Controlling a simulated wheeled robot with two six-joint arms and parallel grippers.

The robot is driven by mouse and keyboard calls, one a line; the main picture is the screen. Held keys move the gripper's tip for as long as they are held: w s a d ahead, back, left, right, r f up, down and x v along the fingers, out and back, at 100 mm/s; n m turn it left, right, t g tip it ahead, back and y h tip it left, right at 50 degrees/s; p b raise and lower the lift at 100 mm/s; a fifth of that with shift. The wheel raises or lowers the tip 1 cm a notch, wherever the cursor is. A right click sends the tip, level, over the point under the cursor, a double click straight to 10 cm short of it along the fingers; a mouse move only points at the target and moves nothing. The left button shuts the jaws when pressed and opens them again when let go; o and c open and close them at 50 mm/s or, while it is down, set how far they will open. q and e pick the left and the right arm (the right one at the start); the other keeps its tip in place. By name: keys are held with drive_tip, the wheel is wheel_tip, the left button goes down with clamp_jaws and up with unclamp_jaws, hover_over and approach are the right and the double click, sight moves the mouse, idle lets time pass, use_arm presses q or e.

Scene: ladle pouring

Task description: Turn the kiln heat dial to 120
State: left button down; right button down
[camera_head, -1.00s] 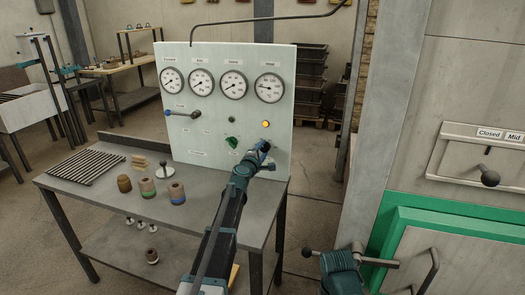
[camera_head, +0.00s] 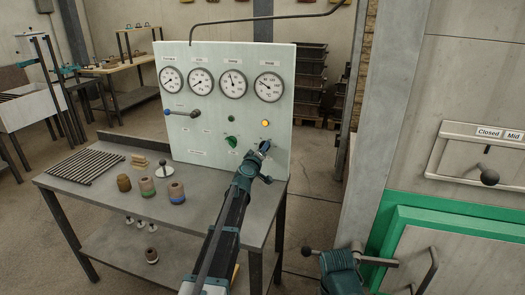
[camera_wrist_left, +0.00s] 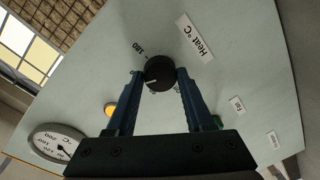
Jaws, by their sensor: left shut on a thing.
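The heat dial (camera_wrist_left: 159,73) is a round black knob with a white pointer mark, beside the "Heat °C" label (camera_wrist_left: 195,38) in the left wrist view. Its pointer points left and slightly down there. A printed 180 shows near it; another number is partly hidden by a finger. My left gripper (camera_wrist_left: 160,78) is shut on the dial, one finger on each side. In the head view my left gripper (camera_head: 264,148) covers most of the dial at the panel's lower right. My right gripper (camera_head: 342,262) is at the bottom right, beside a metal lever; its jaws are unclear.
The pale panel (camera_head: 215,125) carries several gauges, a lit amber lamp (camera_head: 265,123), a green knob (camera_head: 231,142) and a blue-tipped lever (camera_head: 182,113). Small pots (camera_head: 147,187) and a rod rack stand on the grey bench. A green-framed door is at right.

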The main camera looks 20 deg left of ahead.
use_arm(q)
drive_tip(key=shift+d+m, duration=0.1)
drive_tip(key=shift+m, duration=0.5)
drive_tip(key=shift+s, duration=0.1)
drive_tip(key=shift+c, duration=1.4)
unclamp_jaws()
drive_tip(key=s, duration=1.3)
drive_tip(key=shift+s+r+p, duration=0.3)
drive_tip(key=shift+r+p, duration=0.05)
